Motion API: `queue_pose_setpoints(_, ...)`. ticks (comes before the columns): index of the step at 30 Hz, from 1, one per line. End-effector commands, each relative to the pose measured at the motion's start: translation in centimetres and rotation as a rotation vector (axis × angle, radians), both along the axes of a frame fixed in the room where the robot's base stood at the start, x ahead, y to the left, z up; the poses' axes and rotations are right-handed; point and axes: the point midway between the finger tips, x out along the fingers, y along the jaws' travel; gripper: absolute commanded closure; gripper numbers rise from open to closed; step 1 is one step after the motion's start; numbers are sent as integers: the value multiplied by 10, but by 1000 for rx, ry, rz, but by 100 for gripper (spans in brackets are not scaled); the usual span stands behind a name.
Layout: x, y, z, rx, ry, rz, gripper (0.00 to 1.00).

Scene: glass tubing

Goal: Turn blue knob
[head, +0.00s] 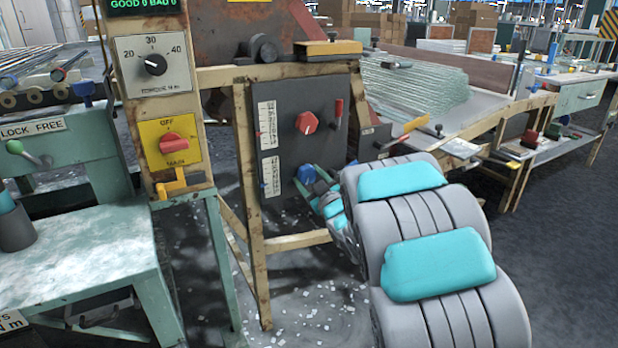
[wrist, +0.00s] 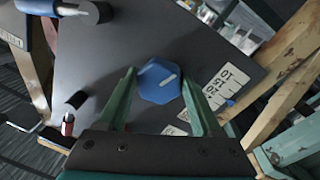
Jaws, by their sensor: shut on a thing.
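The blue knob (head: 306,174) is low on a dark grey panel (head: 335,128), to the right of the lower white scale. My gripper (head: 314,184) has reached the knob from the lower right. In the wrist view my gripper's green fingers (wrist: 159,78) lie one on each side of the knob, shut on it. In the head view the fingers and wrist hide part of the knob's lower side.
A red knob (head: 307,123) and a red-handled lever (head: 339,112) sit higher on the panel. White scales (head: 266,125) line its left side. A rusty yellow frame (head: 246,170) surrounds it. A bench with stacked glass (head: 415,85) stands to the right. White fragments litter the floor.

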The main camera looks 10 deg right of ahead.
Motion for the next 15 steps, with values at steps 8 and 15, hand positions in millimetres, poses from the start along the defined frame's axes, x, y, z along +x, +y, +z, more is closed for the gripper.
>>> queue_pose_setpoints(8,0,0,-2,-1,3,0,89)
queue_pose_setpoints(15,0,0,-1,-1,1,0,7)
